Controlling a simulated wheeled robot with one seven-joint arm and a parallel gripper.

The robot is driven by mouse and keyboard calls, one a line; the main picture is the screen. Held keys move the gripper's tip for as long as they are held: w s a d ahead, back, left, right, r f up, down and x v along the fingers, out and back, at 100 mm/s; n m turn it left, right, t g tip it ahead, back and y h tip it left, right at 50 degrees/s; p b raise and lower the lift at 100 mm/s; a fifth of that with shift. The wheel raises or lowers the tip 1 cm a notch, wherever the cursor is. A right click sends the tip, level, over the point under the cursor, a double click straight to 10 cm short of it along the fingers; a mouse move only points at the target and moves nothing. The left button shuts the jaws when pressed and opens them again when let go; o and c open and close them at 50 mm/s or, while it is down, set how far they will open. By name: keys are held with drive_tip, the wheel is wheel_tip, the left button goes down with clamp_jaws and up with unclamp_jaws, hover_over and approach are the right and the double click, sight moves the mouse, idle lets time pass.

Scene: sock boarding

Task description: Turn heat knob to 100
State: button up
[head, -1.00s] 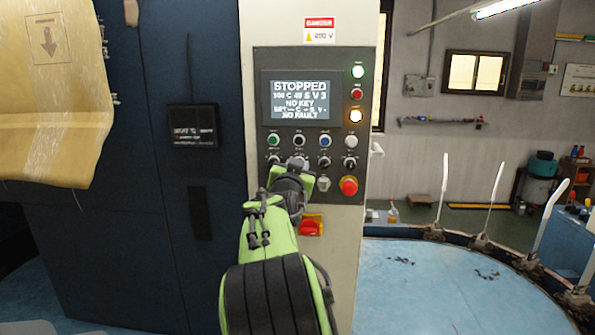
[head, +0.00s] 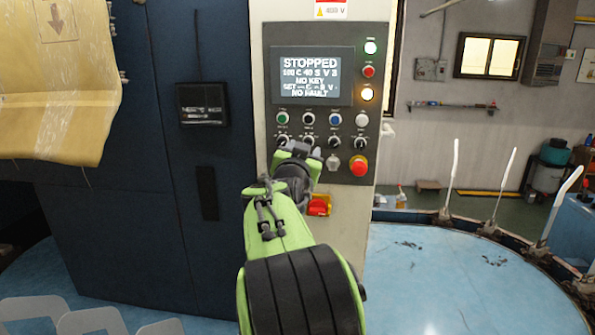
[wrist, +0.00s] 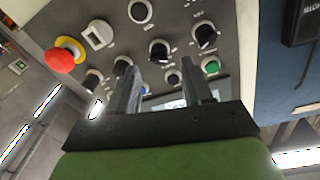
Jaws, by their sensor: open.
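The control panel (head: 368,80) has a display (head: 312,75) reading STOPPED, 100 C, NO KEY and NO FAULT. Below a row of buttons is a row of black knobs; their labels are too small to read, so I cannot tell which is the heat knob. My gripper (head: 303,150) is at the left half of this knob row and hides part of it. In the wrist view my gripper (wrist: 159,64) is open, its fingers pointing at the panel. One black knob (wrist: 158,48) appears between the fingertips, another (wrist: 203,35) to the right; contact cannot be told.
A red emergency stop (head: 358,166) protrudes right of my gripper, also in the wrist view (wrist: 62,58). A red switch (head: 318,206) is below. A dark cabinet (head: 205,160) stands left. A round blue table (head: 420,275) with upright white boards is at right.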

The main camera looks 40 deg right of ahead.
drive_tip(key=b+v, duration=0.2)
drive_tip(key=v, duration=0.9)
drive_tip(key=shift+s+a+b, duration=0.3)
drive_tip(key=shift+b, duration=0.05)
drive_tip(key=shift+f, duration=0.1)
